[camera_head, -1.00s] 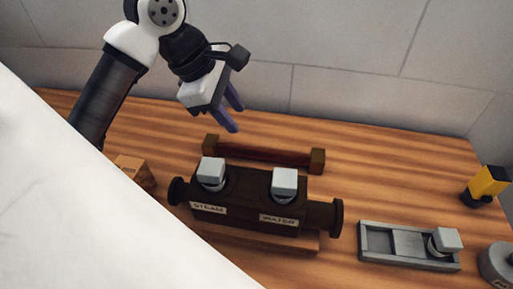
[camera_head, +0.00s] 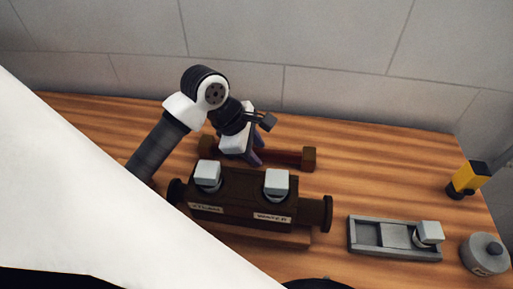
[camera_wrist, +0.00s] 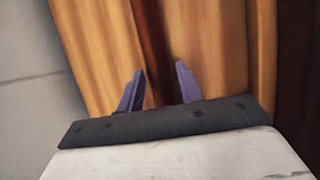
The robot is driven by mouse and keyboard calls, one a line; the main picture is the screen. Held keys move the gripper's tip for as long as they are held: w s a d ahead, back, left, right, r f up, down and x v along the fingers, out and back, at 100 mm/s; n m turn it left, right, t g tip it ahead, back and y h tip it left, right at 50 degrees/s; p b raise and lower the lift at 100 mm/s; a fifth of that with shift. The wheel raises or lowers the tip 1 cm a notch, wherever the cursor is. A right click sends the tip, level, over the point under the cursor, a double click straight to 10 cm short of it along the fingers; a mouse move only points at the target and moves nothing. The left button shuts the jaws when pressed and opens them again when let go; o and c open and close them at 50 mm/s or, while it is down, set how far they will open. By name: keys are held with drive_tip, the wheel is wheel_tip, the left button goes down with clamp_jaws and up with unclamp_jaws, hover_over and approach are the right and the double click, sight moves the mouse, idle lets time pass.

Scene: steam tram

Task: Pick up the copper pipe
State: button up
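The copper pipe (camera_head: 282,156) is a dark reddish bar lying between two brown end blocks, the left (camera_head: 207,146) and the right (camera_head: 309,158), behind the valve block. My gripper (camera_head: 254,157) is down at the pipe, a little left of its middle. In the wrist view the two purple fingers (camera_wrist: 159,70) stand apart, with the pipe (camera_wrist: 152,40) running lengthwise between them. Gaps show on both sides, so the fingers look open and not closed on it. The fingertips' exact height against the pipe is hard to tell.
The dark valve block (camera_head: 240,200) with STEAM and WATER labels and two grey knobs stands in front of the pipe. A grey tray (camera_head: 371,249), a round grey tin (camera_head: 484,256) and a yellow-black object (camera_head: 468,179) are at right. Bare wood lies right of the pipe.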

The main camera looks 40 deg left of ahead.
drive_tip(key=shift+f, duration=0.1)
drive_tip(key=shift+c, duration=0.5)
clamp_jaws()
